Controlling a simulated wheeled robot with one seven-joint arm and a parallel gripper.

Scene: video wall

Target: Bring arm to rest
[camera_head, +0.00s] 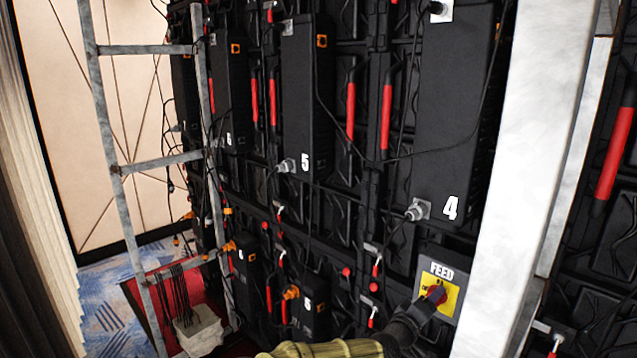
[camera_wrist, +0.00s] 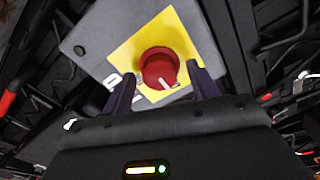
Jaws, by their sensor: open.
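My gripper (camera_wrist: 162,92) is open in the wrist view, with one dark finger on each side of a red rotary knob (camera_wrist: 158,66). I cannot tell whether the fingers touch the knob. The knob sits on a yellow square (camera_wrist: 184,42) on a grey panel (camera_wrist: 92,42). In the head view the panel, marked FEED (camera_head: 431,258), is at the lower right, and the red knob (camera_head: 437,293) shows there. My arm reaches to it from the bottom edge, and its dark end partly covers the yellow square.
A white post (camera_head: 525,170) stands close to the right of the panel. Black numbered cabinets (camera_head: 447,110) with hanging cables fill the wall above. A metal ladder frame (camera_head: 108,110) stands at left, with a grey block (camera_head: 200,332) at its foot. Blue patterned floor (camera_head: 110,295) lies beyond it.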

